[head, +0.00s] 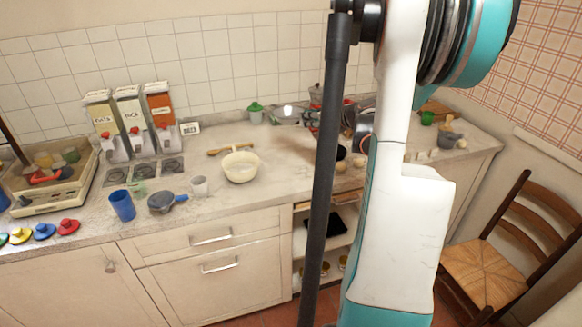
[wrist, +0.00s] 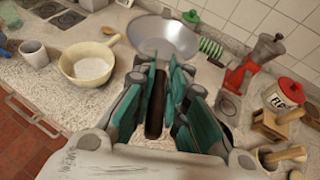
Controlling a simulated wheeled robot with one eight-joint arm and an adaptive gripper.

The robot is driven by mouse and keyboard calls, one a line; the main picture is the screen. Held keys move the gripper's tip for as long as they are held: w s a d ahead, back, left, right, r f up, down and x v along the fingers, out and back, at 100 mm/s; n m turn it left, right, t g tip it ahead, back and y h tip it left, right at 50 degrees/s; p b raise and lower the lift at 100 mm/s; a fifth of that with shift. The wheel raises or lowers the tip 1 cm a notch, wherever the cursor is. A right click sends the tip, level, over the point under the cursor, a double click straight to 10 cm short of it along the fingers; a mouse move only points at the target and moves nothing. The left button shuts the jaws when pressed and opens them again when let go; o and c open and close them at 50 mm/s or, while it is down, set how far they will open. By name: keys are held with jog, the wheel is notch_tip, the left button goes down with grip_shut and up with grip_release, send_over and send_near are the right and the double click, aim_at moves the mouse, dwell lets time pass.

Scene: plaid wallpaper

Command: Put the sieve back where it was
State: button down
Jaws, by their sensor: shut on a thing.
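My gripper (wrist: 164,72) is shut on a dark brown handle (wrist: 155,108) in the wrist view. A wide, shiny metal bowl shape, which I take to be the sieve (wrist: 163,34), lies beyond the fingertips in line with that handle. The fingers hide where the handle meets the bowl. I cannot tell whether the sieve touches the counter.
A cream bowl (head: 240,167) and a wooden rolling pin (head: 231,149) are left of the sieve. A green striped item (wrist: 211,48), a red grinder (wrist: 262,55) and a flour canister (wrist: 285,93) stand to the right. A blue cup (head: 122,206) is near the front.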

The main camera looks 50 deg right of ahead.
notch_tip(320, 180, down, 20)
jog(key=b, duration=0.6)
jog(key=shift+s+d, duration=0.15)
jog(key=shift+f+b, duration=0.15)
jog(key=shift+b, duration=0.15)
jog(key=c, duration=1.9)
grip_release()
jog(key=o, duration=0.3)
